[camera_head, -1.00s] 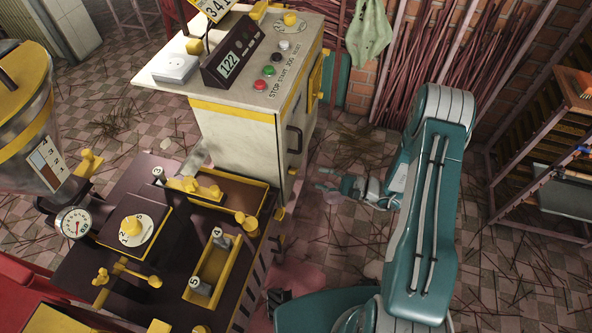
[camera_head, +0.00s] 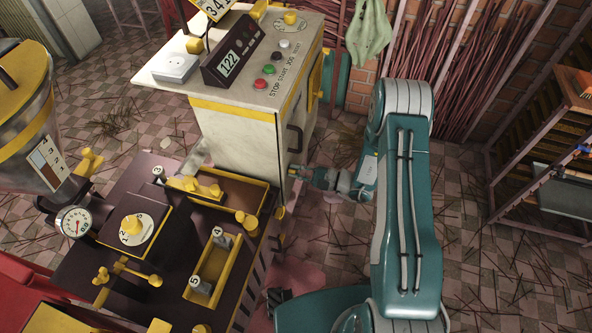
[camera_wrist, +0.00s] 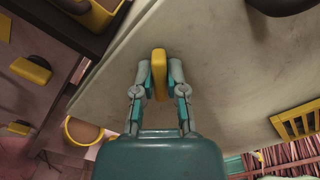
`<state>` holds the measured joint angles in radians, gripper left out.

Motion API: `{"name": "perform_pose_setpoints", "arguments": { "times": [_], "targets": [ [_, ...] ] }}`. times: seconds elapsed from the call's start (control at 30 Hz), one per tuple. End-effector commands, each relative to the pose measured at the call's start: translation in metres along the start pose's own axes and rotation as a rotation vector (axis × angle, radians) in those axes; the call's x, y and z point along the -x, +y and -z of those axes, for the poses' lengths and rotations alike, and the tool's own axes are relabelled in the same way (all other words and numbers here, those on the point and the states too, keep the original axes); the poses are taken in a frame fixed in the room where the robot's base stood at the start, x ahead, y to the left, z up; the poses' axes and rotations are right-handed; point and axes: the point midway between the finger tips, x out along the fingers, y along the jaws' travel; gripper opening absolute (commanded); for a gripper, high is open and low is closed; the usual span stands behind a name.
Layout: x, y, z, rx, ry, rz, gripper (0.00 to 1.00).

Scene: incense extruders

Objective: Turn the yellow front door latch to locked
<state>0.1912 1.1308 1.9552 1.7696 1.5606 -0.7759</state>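The yellow front door latch (camera_wrist: 159,73) shows in the wrist view as a short bar standing almost upright in the picture, on the pale cabinet door (camera_wrist: 215,70). My gripper (camera_wrist: 160,70) has one finger on each side of the latch, drawn in close to it, with hardly any gap visible. In the head view my gripper (camera_head: 301,172) is at the lower part of the cabinet's (camera_head: 240,146) door side. The latch itself cannot be made out there.
A dark door handle (camera_head: 295,139) is just above my gripper. A purple-brown bench with yellow trays (camera_head: 215,265) stands to the left. A wooden rack (camera_head: 530,170) is at the right. Sticks lie scattered over the tiled floor.

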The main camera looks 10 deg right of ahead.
Motion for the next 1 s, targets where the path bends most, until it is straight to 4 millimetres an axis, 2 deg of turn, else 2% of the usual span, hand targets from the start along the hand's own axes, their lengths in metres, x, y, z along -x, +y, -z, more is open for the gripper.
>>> {"name": "perform_pose_setpoints", "arguments": {
  "times": [0.47, 0.67, 1.0],
  "targets": [
    [-0.0005, 0.0007, -0.0002, -0.058, -0.001, -0.003, 0.00],
    [-0.0006, 0.0000, -0.0001, -0.182, -0.001, -0.004, 0.00],
    [-0.0007, -0.0019, 0.0004, -0.495, -0.001, -0.004, 0.00]
  ]
}}
